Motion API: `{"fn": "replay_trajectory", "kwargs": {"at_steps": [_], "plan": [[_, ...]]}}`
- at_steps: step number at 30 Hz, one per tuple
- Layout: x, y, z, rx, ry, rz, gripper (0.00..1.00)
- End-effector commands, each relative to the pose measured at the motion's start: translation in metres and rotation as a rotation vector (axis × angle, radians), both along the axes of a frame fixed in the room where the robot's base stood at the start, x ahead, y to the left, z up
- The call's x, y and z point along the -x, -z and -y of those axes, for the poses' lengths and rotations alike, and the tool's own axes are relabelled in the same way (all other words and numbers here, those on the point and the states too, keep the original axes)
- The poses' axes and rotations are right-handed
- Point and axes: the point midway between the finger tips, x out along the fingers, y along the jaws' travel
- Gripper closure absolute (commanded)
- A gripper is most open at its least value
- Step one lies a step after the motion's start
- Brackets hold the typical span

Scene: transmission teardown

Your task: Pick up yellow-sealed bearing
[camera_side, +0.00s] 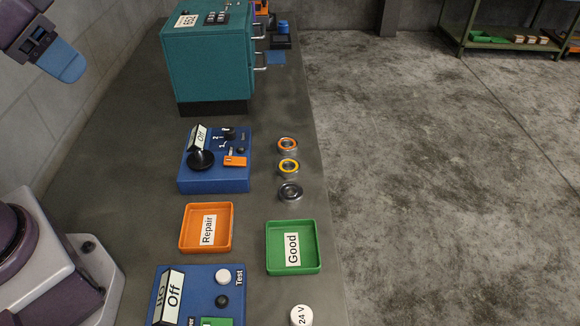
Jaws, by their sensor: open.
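The yellow-sealed bearing (288,168) lies flat on the bench near its right edge, the middle one in a row of three. An orange-sealed bearing (287,146) is just behind it. A bearing with a dark grey seal (290,192) is just in front of it. My gripper (63,64) is at the top left, raised and far from the bearings. Its blue fingertip end shows, and it is open with nothing seen in it.
An orange Repair tray (183,243) and a green Good tray (272,268) stand in front of the bearings, both empty. A blue switch box (215,183) is left of the bearings. A teal cabinet (210,70) stands behind. A white 24 V cylinder (301,316) is at the front.

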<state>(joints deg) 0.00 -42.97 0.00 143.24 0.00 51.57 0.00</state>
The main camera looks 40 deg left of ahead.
Motion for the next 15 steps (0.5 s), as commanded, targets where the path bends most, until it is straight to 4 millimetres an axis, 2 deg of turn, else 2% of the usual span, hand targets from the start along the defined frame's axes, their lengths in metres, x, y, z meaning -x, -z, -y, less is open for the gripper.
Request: {"fn": "replay_trajectory", "kwargs": {"at_steps": [2, 5, 6, 15], "plan": [[0.0000, 0.0000, 0.0000, 0.000, 0.000, 0.000, 0.57], [0.0000, 0.0000, 0.0000, 0.000, 0.000, 0.000, 0.37], [0.0000, 0.0000, 0.0000, 0.000, 0.000, 0.000, 0.34], [-0.0010, 0.0034, 0.0008, 0.000, 0.004, -0.017, 0.34]]}}
